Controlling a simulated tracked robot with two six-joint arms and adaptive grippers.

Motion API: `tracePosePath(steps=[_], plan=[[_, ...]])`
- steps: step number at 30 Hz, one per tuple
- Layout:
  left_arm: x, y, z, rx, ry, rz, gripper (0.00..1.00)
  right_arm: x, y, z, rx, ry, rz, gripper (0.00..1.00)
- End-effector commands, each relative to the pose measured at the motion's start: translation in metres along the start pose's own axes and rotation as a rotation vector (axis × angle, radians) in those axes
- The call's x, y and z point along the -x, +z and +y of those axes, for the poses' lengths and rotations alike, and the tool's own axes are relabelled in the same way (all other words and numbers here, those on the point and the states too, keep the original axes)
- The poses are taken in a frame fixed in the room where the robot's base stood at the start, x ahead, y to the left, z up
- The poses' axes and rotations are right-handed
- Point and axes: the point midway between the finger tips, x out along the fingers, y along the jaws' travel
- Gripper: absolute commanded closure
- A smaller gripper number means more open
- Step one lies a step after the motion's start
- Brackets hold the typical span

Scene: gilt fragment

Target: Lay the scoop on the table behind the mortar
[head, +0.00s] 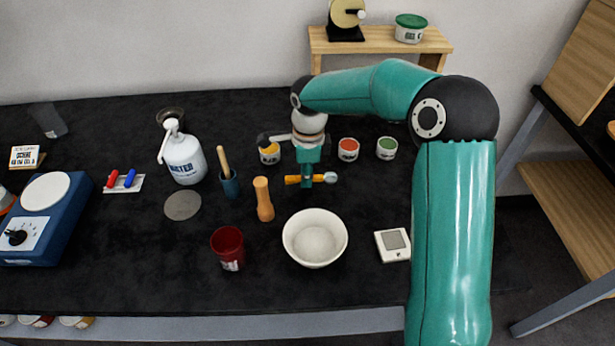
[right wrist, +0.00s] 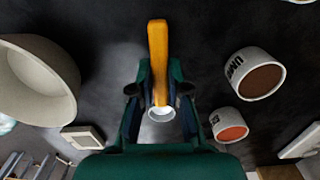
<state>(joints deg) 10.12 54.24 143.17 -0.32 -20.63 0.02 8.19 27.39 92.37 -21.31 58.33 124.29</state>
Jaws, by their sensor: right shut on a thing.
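The scoop has an orange-yellow handle (head: 292,180) and a pale round end (head: 330,178). My right gripper (head: 306,181) is shut on it around the middle. The scoop lies crosswise, handle to the left, behind the white bowl-shaped mortar (head: 315,260). I cannot tell whether it touches the table. In the right wrist view the scoop (right wrist: 158,50) sits between the fingers (right wrist: 160,100), apart from the mortar (right wrist: 35,85) at the left. My left gripper is not in view.
A wooden pestle-like piece (head: 263,199) stands left of the scoop. Yellow (head: 270,157), orange (head: 348,150) and green (head: 387,149) paint jars stand behind. A brown-filled jar (right wrist: 255,80) shows in the wrist view. A small white device (head: 392,245) lies right of the mortar. Black table (head: 370,200) is bare to the scoop's right.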

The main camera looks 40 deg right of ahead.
Motion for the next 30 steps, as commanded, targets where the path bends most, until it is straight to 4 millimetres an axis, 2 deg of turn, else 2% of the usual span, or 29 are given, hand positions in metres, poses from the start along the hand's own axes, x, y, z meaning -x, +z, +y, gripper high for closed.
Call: tracePosePath(steps=[4,27,28,30], plan=[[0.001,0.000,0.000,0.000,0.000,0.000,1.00,-0.014,-0.001,0.000,0.000,0.001,0.000,1.00],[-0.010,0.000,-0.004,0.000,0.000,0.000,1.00,-0.026,0.000,0.000,0.002,0.000,0.000,1.00],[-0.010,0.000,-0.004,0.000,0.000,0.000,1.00,-0.026,0.000,0.000,0.003,0.001,0.000,0.82],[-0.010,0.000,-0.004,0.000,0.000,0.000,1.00,-0.027,0.000,0.000,0.003,0.001,0.000,0.70]])
